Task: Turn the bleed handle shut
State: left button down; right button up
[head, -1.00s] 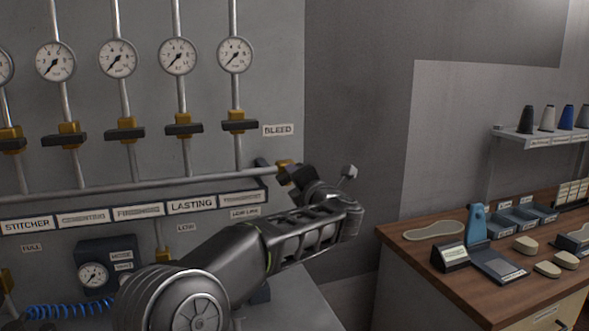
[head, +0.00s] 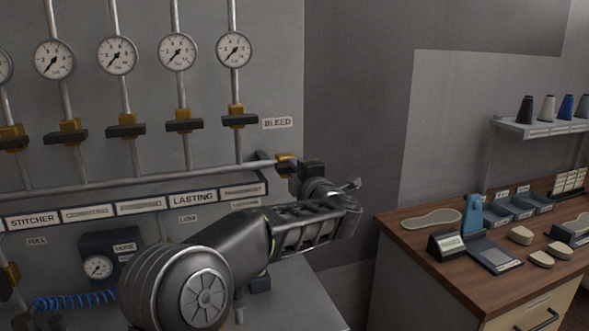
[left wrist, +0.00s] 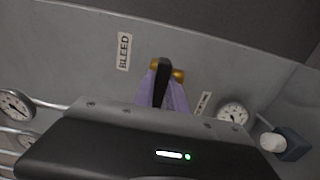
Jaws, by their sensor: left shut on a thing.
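The bleed valve's brass body (head: 286,160) sits at the right end of the horizontal pipe, below the BLEED label (head: 277,123). In the left wrist view, the black bleed handle (left wrist: 163,72) crosses the brass body (left wrist: 179,75) and runs down between the purple fingers of my left gripper (left wrist: 165,92). The fingers are shut on it, one on each side. The handle's lower part is hidden behind the gripper housing. In the head view my left gripper (head: 297,180) is at the pipe end, and the wrist hides most of the handle. My right gripper is out of view.
Several gauges (head: 177,52) with dark-handled valves (head: 184,125) line the panel to the left. A label rail (head: 192,198) runs under the pipe. A wooden bench (head: 405,236) with shoe parts stands at the right. The space between panel and bench is open.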

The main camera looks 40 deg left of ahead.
pick_arm(q)
jog(key=shift+f, duration=0.1)
jog(key=c, duration=1.4)
grip_release()
jog(key=shift+o, duration=0.2)
jog(key=b+v, duration=0.2)
jog(key=v, duration=0.6)
jog(key=shift+w, duration=0.1)
